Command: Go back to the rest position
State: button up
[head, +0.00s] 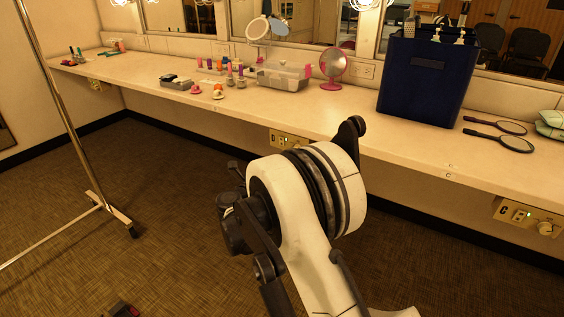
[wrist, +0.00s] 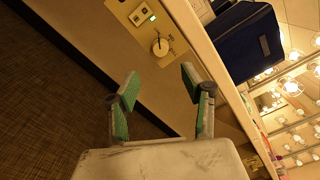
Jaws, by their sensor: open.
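My gripper (wrist: 160,86) shows in the wrist view with its two green-padded fingers apart and nothing between them. Past the fingertips is the cream front panel of the counter with a control plate (wrist: 145,28) carrying a round knob and a small green light. A gap seems to lie between the fingers and the panel, though its size is hard to tell. In the head view my white arm rises from the bottom in front of the counter (head: 420,150); the fingers are not clearly visible there.
A metal rack (head: 70,130) stands at the left. The carpet (head: 150,200) between is mostly open.

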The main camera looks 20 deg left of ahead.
jog(key=shift+s, duration=0.3)
